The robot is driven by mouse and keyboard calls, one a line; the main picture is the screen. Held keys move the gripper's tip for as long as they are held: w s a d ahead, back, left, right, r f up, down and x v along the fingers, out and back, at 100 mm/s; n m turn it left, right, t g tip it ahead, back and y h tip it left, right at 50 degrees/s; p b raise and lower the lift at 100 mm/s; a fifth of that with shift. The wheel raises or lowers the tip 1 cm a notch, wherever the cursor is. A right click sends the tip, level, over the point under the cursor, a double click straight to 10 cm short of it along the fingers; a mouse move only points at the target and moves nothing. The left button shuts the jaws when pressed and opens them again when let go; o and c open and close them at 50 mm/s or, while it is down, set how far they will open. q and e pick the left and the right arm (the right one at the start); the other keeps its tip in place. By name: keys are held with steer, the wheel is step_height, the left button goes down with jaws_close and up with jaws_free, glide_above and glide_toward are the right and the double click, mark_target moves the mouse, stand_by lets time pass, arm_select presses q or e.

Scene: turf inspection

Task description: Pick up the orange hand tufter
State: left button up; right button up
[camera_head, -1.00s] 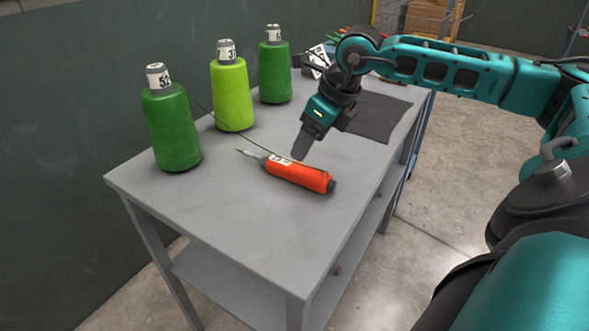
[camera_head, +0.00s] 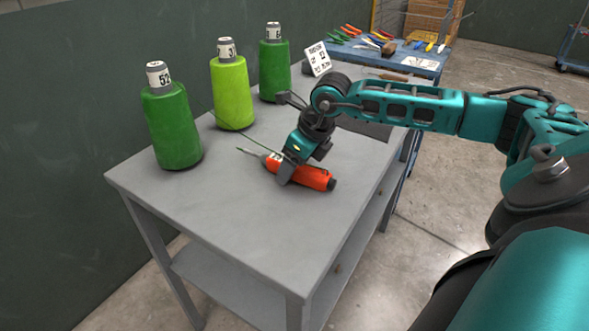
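The orange hand tufter (camera_head: 313,178) lies on the grey table, its thin metal tip pointing to the left and its dark end to the right. A green yarn runs from near its tip toward the cones. My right gripper (camera_head: 285,178) is down at the tufter, over its body near the label end. One dark finger shows in front of the orange body; the other finger is hidden, so I cannot tell whether the gripper has closed. The tufter rests on the tabletop. My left gripper is not in view.
Three labelled yarn cones, dark green (camera_head: 173,128), lime (camera_head: 232,92) and dark green (camera_head: 275,70), stand along the table's wall side. A dark mat (camera_head: 366,128) lies behind my arm. A farther blue table (camera_head: 425,66) holds several tools. The grey table's (camera_head: 225,220) near part is clear.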

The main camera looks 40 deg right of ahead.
jaws_close()
steer(key=shift+r, duration=0.1)
stand_by(0.4)
